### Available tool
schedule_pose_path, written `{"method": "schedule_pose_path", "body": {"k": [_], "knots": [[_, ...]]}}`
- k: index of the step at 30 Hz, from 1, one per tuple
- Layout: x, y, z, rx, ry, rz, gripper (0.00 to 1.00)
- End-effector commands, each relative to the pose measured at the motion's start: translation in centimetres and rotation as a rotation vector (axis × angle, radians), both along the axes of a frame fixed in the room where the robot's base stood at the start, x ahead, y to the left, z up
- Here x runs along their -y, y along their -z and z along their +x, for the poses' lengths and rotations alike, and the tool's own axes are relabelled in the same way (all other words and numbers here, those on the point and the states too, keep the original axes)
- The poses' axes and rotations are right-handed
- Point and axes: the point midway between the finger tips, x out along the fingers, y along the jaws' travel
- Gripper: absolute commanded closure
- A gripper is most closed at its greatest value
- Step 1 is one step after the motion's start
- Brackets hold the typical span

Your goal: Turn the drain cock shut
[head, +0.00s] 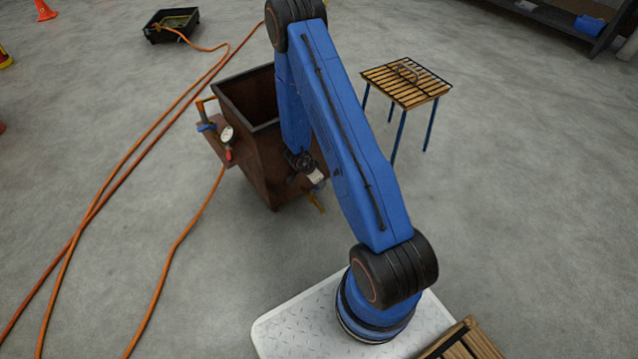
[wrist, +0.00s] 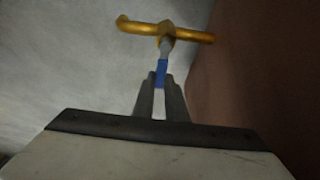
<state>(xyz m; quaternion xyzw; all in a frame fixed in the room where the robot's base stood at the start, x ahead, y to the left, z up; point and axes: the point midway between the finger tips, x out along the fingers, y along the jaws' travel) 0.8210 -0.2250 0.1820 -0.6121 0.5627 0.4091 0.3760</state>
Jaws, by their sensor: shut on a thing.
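The drain cock is a brass pipe (wrist: 190,37) that comes out of the brown tank wall (wrist: 240,80) and ends in a bent spout at the left. In the head view a small yellow part of the cock (head: 317,203) shows low by the tank (head: 242,150). Its lever has a grey neck and a blue grip (wrist: 161,72). In the wrist view the lever points toward my camera, across the pipe. My gripper (wrist: 160,84) is shut on the blue grip; the fingers cover its near end. In the head view my arm hides most of the gripper.
An orange hose (head: 177,240) runs over the floor left of the tank, from a side fitting with a gauge (head: 227,134). A slatted table (head: 408,82) stands to the right. A black tray (head: 172,24) lies at the back left.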

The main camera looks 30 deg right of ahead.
Motion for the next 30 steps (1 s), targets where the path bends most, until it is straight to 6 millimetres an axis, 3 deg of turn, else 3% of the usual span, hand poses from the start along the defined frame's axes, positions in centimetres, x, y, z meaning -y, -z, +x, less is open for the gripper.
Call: {"method": "schedule_pose_path", "body": {"k": [6, 7, 9, 20, 30], "knots": [[0.0, 0.0, 0.0, -0.001, 0.001, 0.000, 1.00], [0.0, 0.0, 0.0, 0.000, 0.001, -0.001, 0.86], [0.0, 0.0, -0.1, -0.001, 0.001, 0.000, 0.69], [-0.1, -0.2, 0.0, 0.000, 0.000, 0.000, 0.69], [-1.7, -4.1, 0.0, 0.003, -0.001, -0.001, 0.69]]}}
